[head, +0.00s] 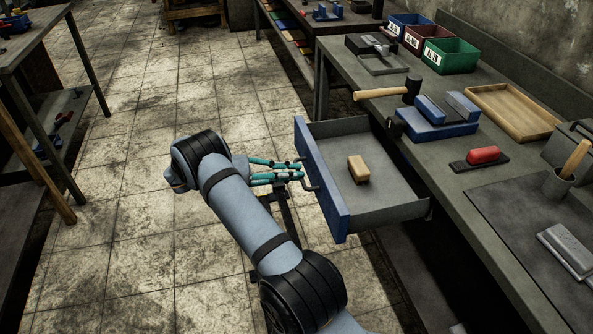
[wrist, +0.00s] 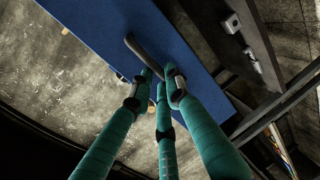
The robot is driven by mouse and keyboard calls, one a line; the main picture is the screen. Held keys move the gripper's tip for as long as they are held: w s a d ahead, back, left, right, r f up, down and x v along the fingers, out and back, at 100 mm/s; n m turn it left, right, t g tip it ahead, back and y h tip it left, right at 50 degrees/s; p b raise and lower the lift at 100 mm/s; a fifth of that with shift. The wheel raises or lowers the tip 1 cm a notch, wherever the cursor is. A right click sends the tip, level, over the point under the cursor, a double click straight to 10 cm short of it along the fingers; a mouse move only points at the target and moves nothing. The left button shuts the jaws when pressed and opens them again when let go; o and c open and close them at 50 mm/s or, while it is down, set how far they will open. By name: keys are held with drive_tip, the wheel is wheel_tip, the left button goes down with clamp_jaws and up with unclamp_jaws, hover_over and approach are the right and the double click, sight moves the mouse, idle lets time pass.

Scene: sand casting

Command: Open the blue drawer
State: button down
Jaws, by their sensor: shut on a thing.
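The blue drawer (head: 321,182) is pulled out from under the workbench, with its grey inside showing. A tan block (head: 358,169) lies on the drawer's floor. My gripper (head: 299,171) is at the outer side of the drawer's blue front, with its teal fingers at the handle (head: 309,183). In the wrist view the blue front (wrist: 175,47) fills the upper middle, and the dark handle (wrist: 143,54) runs between the fingertips of my gripper (wrist: 160,80). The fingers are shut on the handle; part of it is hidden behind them.
The workbench (head: 440,180) carries a hammer (head: 385,93), a blue vise-like block (head: 438,124), a wooden tray (head: 510,110), a red-topped tool (head: 482,156) and coloured bins (head: 450,56). Another table (head: 30,55) stands at the left. The tiled floor between is clear.

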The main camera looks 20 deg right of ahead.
idle(0.3)
drive_tip(key=c, duration=1.7)
unclamp_jaws()
drive_tip(key=shift+o, duration=0.2)
drive_tip(key=shift+a, duration=0.1)
drive_tip(key=v, duration=1.2)
drive_tip(key=x, duration=1.2)
